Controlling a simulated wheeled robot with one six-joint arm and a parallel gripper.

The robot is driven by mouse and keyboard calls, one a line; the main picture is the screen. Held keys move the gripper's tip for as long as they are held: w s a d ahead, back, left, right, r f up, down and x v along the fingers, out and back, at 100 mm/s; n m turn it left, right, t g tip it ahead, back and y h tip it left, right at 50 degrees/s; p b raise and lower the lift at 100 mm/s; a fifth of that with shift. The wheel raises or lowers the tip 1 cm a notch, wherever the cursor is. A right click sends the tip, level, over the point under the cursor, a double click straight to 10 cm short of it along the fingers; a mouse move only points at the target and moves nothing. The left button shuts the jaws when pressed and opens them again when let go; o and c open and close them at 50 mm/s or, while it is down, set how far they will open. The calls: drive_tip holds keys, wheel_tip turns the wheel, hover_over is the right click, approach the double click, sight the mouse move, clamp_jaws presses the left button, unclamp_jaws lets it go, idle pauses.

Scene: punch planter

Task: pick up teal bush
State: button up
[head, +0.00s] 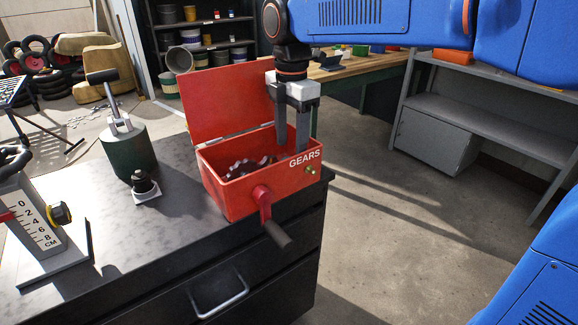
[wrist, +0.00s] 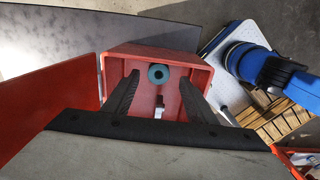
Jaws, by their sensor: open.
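The teal bush (wrist: 158,74) is a small ring with a dark hole, seen inside the red box in the wrist view. In the head view the box's front wall and contents hide it. The red box (head: 235,198) is labelled GEARS and stands on the dark bench with its lid (head: 222,105) open. It also shows in the wrist view (wrist: 197,62). My gripper (head: 292,147) points down, with its fingers reaching into the right end of the box. In the wrist view my gripper (wrist: 159,79) is open, its two dark fingers apart on either side of the bush.
Grey gears (head: 248,166) lie in the box's left part. A red crank (head: 264,205) with a dark handle sticks out in front. A dark green cylinder (head: 128,155) and a small black knob (head: 143,184) stand left of the box. The bench (head: 150,235) is otherwise mostly clear nearby.

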drive_tip(key=shift+a+f, duration=0.2)
drive_tip(key=shift+f, duration=2.45)
drive_tip(key=shift+c, duration=0.5)
drive_tip(key=c, duration=1.1)
drive_tip(key=shift+r, duration=0.15)
